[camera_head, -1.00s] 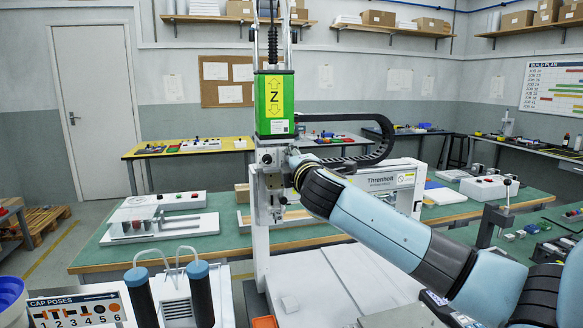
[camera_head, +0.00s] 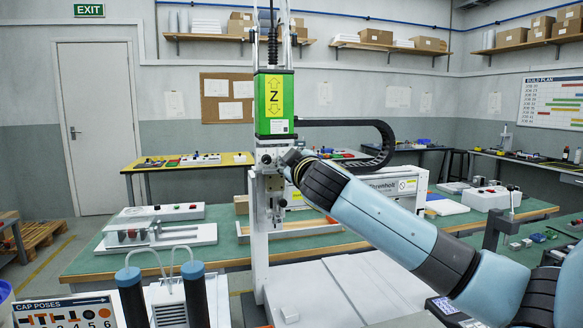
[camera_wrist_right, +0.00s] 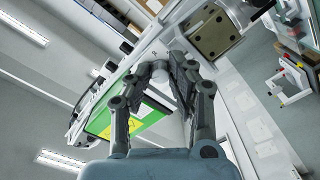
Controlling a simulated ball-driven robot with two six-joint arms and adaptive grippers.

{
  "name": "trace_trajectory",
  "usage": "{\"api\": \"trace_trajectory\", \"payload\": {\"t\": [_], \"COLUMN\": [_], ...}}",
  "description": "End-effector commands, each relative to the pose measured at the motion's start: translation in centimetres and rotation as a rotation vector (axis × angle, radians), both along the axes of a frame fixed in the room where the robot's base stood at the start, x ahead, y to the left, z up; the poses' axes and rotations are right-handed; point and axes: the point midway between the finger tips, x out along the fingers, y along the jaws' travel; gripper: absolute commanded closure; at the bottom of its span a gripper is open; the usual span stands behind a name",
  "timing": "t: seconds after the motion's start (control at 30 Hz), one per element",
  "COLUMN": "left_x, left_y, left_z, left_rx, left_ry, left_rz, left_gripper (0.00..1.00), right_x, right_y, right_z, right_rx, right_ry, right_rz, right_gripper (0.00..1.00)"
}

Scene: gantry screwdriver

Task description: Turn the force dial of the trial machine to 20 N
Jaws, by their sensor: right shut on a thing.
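The trial machine is a white gantry screwdriver with a green and yellow Z head (camera_head: 274,104) on a white column. My right gripper (camera_head: 291,158) reaches the block just below the Z head from the right, small and partly hidden by its own wrist in the head view. In the right wrist view, my right gripper's dark fingers (camera_wrist_right: 159,72) close around a small pale round knob (camera_wrist_right: 157,70), which seems to be the force dial. The green Z head (camera_wrist_right: 112,122) lies left of the fingers there. No dial scale or number is readable. My left gripper is in neither view.
A green-topped bench (camera_head: 225,246) with white fixtures stands behind the machine. Two dark cylinders (camera_head: 194,293) with hoses and a cap poses card (camera_head: 66,312) are at the lower left. White panels (camera_head: 370,285) lie in front of the column.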

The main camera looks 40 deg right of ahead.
Motion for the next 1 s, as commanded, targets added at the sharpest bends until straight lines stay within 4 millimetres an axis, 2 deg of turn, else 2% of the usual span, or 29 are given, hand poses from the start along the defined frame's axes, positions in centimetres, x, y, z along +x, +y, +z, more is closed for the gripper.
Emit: {"api": "trace_trajectory", "payload": {"t": [0.03,0.4,0.93,0.97,1.0], "left_x": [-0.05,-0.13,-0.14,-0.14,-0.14], "left_y": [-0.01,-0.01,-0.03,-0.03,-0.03], "left_z": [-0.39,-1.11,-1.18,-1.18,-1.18], "left_rx": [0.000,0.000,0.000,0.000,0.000], "left_ry": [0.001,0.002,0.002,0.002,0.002], "left_rz": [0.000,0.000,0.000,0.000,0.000], "left_gripper": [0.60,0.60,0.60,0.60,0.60], "right_x": [-0.03,-0.03,-0.04,-0.03,-0.03], "right_y": [-0.01,0.01,0.00,0.00,0.00], "right_z": [-0.45,-0.37,-0.35,-0.35,-0.34], "right_rx": [0.030,0.166,0.188,0.188,0.187], "right_ry": [-0.011,-0.084,-0.096,-0.096,-0.096], "right_rz": [-0.001,-0.002,-0.002,-0.002,-0.002], "right_gripper": [1.00,1.00,1.00,0.79,0.74]}}
